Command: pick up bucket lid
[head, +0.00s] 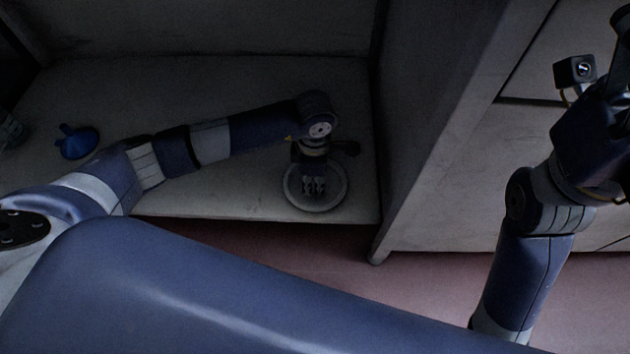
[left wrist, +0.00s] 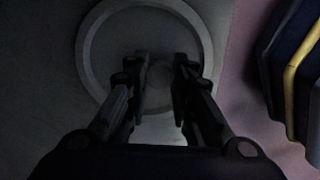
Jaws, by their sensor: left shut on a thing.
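The bucket lid (head: 316,206) is a round grey disc with a raised rim, near the front right of a grey shelf. My left gripper (head: 314,190) points down over its middle. In the left wrist view the lid (left wrist: 112,48) lies beneath the fingers, and my left gripper (left wrist: 160,78) is shut on its small central knob, which is dim between the fingertips. I cannot tell whether the lid touches the shelf. My right arm stands at the right of the head view, and its gripper (head: 622,30) is cut off by the picture's edge.
A blue funnel-like object (head: 77,141) lies on the shelf (head: 235,200) at the left. A grey upright panel (head: 430,130) bounds the shelf on the right. Reddish floor (head: 420,290) shows below the shelf's front edge. The scene is dim.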

